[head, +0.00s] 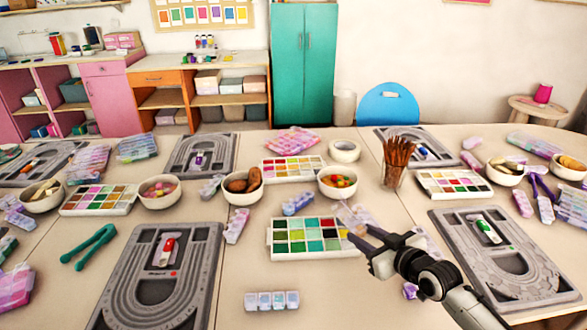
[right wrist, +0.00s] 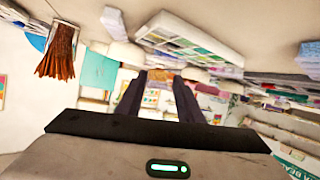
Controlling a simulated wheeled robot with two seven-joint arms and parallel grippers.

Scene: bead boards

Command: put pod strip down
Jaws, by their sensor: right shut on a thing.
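My right gripper (head: 362,240) reaches in from the lower right of the head view, just right of the green paint-style bead tray. It is shut on a pale, see-through lilac pod strip (head: 352,215), partly hidden by the fingers. In the right wrist view the two dark fingers (right wrist: 159,95) point away from the camera; the strip is hard to make out between them. Another pod strip, white-blue (head: 272,300), lies flat at the front middle of the table. My left gripper is not in view.
The bead tray (head: 283,249) sits left of the gripper. Grey bead boards (head: 205,245) (head: 455,225) lie at both sides. A brown cup of sticks (head: 393,175), several bowls (head: 325,191) and green tongs (head: 88,247) stand or lie around. The table's front middle is fairly clear.

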